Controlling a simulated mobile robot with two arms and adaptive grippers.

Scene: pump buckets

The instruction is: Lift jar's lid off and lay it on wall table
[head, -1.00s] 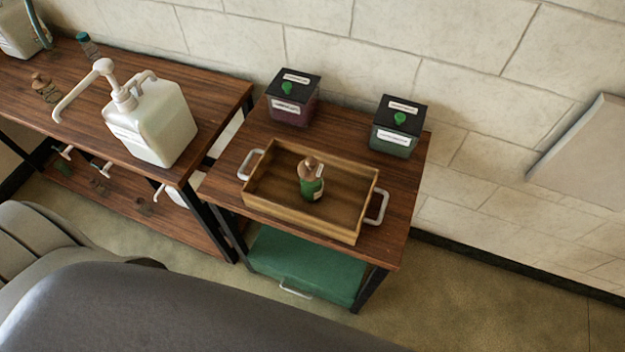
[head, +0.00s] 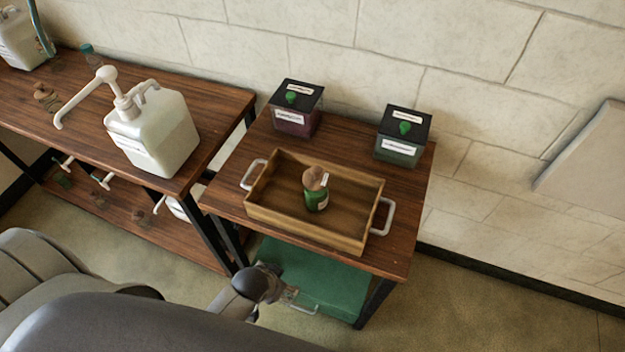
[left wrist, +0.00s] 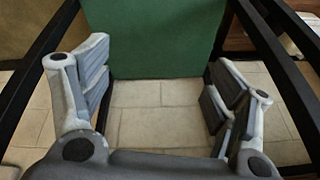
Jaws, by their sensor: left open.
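Two square jars with black lids and green knobs stand at the back of the small wooden table (head: 225,200), by the wall. The left jar (head: 292,121) holds something purple, and its lid (head: 299,92) is on. The right jar (head: 395,151) looks dark green, and its lid (head: 405,122) is also on. A small green bottle (head: 316,199) with a brown top stands in the wooden tray in front. My left gripper (head: 288,295) is low, in front of this table and below its top. In the left wrist view it is open (left wrist: 160,72), with nothing between its fingers. My right gripper is out of view.
The wooden tray (head: 300,228) with metal handles fills the front of the tabletop. A longer table (head: 215,110) at left bears a white pump bucket (head: 160,135). Black table legs frame the wrist view.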

